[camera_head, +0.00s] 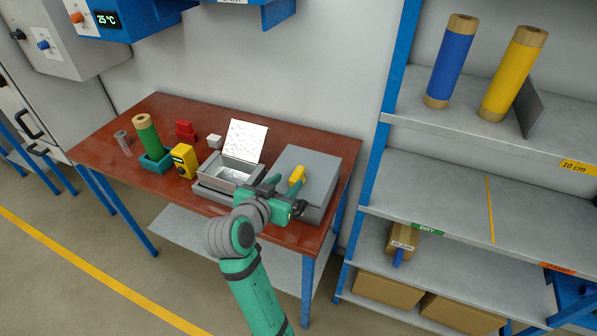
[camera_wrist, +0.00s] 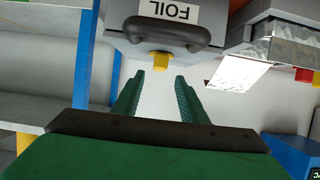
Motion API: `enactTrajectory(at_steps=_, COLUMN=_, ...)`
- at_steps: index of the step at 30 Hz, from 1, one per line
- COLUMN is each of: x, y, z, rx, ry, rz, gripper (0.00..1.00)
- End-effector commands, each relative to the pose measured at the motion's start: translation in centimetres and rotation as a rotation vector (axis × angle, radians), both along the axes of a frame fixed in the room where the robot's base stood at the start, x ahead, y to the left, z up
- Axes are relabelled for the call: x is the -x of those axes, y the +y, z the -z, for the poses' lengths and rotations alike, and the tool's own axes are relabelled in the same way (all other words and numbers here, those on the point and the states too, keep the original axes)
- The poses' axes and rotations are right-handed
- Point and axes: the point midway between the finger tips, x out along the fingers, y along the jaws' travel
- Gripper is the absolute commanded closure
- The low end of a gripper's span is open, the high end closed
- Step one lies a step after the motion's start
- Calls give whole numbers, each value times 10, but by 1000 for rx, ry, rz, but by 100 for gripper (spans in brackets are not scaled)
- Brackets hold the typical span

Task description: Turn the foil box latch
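The foil box (camera_head: 313,172) is a closed grey box at the right end of the red table. In the wrist view, the foil box (camera_wrist: 130,32) appears upside down, with a white FOIL label (camera_wrist: 167,10) and a dark handle (camera_wrist: 185,38). The yellow latch (camera_head: 297,174) shows at the box's front edge. The latch (camera_wrist: 160,62) also shows beside the handle in the wrist view, beyond my fingertips. My gripper (camera_head: 285,191) is at the box's front. In the wrist view, my gripper (camera_wrist: 157,84) is open, with nothing between its fingers.
An open metal box (camera_head: 230,175) with a raised lid stands left of the foil box. A yellow device (camera_head: 184,160) and a green roll (camera_head: 148,136) stand farther left on the red table (camera_head: 285,133). A shelf rack (camera_head: 440,195) with a blue post stands close on the right.

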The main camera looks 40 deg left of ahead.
Motion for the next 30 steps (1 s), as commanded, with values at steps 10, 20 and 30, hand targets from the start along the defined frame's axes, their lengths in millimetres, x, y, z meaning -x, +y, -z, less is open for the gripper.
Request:
enactTrajectory(at_steps=10, x=-55, y=11, z=23, rx=0, ry=0, rz=3, gripper=61)
enactTrajectory(at_steps=20, x=-73, y=17, z=31, rx=-1, ry=-1, rz=0, gripper=61)
enactTrajectory(at_steps=30, x=-74, y=16, z=31, rx=-1, ry=-1, rz=0, gripper=87)
